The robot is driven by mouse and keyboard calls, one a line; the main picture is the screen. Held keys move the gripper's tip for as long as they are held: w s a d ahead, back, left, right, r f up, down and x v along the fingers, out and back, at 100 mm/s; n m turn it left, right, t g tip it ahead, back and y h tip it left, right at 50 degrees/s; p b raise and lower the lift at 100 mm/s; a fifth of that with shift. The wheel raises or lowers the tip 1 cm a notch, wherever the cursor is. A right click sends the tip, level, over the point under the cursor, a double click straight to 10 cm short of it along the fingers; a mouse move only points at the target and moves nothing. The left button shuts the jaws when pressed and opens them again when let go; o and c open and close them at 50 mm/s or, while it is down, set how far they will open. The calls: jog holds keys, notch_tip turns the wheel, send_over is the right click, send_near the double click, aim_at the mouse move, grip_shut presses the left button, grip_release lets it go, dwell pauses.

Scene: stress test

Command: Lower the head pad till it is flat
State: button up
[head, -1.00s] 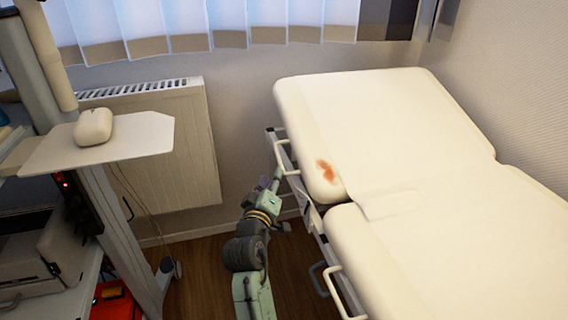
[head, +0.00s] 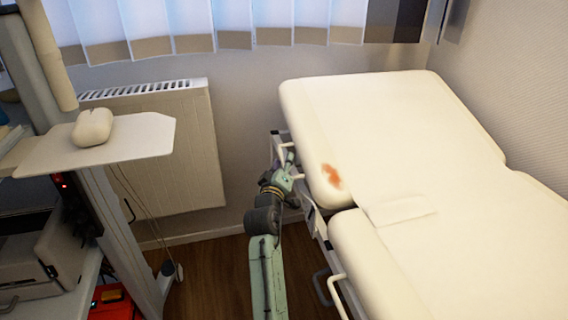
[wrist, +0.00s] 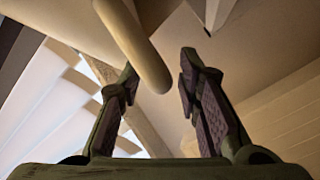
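The head pad (head: 390,115) is the far cream section of the couch, with a red-brown stain near its left lower corner. It looks tilted relative to the nearer pad (head: 460,245), though its exact angle is hard to tell. A pale handle (head: 280,147) sticks out from its left side. My gripper (head: 287,163) is close beside this handle, below the pad's left edge. In the wrist view my gripper (wrist: 157,68) has its fingers spread, with a rounded cream bar (wrist: 133,42) reaching between and beyond the fingertips. Contact with the bar cannot be told.
A second pale handle (head: 337,292) and a dark one (head: 321,286) are lower on the couch side. A radiator (head: 165,150) is on the back wall. A trolley with a white shelf (head: 145,140) stands left. Wooden floor (head: 215,275) is open between trolley and couch.

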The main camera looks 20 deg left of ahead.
jog(key=shift+w, duration=0.1)
jog(key=shift+c, duration=0.5)
grip_shut()
dwell(0.4)
